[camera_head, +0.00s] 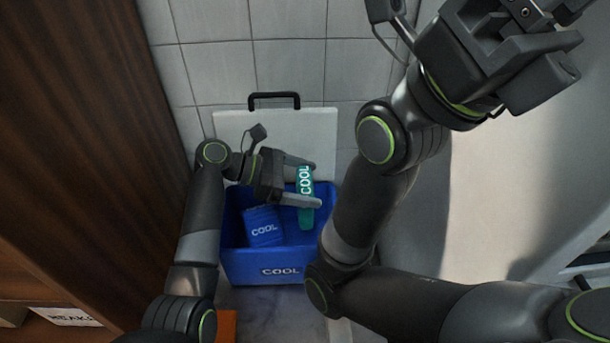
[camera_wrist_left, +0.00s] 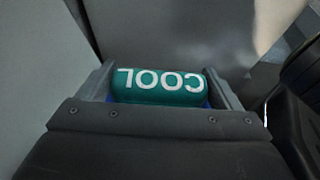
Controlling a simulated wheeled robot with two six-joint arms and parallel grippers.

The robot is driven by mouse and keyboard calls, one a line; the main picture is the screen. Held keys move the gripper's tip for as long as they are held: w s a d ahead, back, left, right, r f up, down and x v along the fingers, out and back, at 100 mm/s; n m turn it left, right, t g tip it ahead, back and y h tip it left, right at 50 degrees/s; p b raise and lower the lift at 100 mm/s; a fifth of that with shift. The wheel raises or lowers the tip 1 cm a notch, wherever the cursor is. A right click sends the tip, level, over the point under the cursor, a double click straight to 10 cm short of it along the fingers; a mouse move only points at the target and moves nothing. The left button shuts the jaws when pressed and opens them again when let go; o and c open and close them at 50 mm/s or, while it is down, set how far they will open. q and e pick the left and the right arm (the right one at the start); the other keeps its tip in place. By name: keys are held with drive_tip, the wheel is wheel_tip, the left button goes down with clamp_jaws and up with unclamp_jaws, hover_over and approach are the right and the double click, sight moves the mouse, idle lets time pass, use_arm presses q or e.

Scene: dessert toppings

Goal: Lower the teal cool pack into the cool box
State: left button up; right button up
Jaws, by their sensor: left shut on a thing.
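The teal cool pack (camera_head: 306,187), marked COOL, is held between the two fingers of my left gripper (camera_head: 309,184). It is over the right part of the blue cool box (camera_head: 240,268); I cannot tell how far it is below the rim. In the left wrist view the teal pack (camera_wrist_left: 160,87) lies across between the fingers, its lettering upside down. A blue cool pack (camera_head: 264,226) sits in the left part of the box. My right gripper (camera_head: 535,60) is high at the upper right, away from the box; its jaw opening is unclear.
A white lid (camera_head: 270,122) with a black handle leans on the tiled wall behind the box. A dark wooden panel (camera_head: 85,130) stands close on the left. My right arm passes close to the box's right side. A labelled shelf edge (camera_head: 66,316) is at the lower left.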

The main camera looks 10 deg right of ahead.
use_arm(q)
drive_tip(key=shift+f, duration=1.9)
drive_tip(key=shift+f+b, duration=0.35)
drive_tip(key=shift+f, duration=1.1)
drive_tip(key=shift+f+b, duration=0.35)
drive_tip(key=shift+f, duration=0.95)
drive_tip(key=shift+f+b, duration=1)
drive_tip(key=shift+f, duration=1.3)
drive_tip(key=o, duration=1.4)
drive_tip(key=shift+o, duration=0.2)
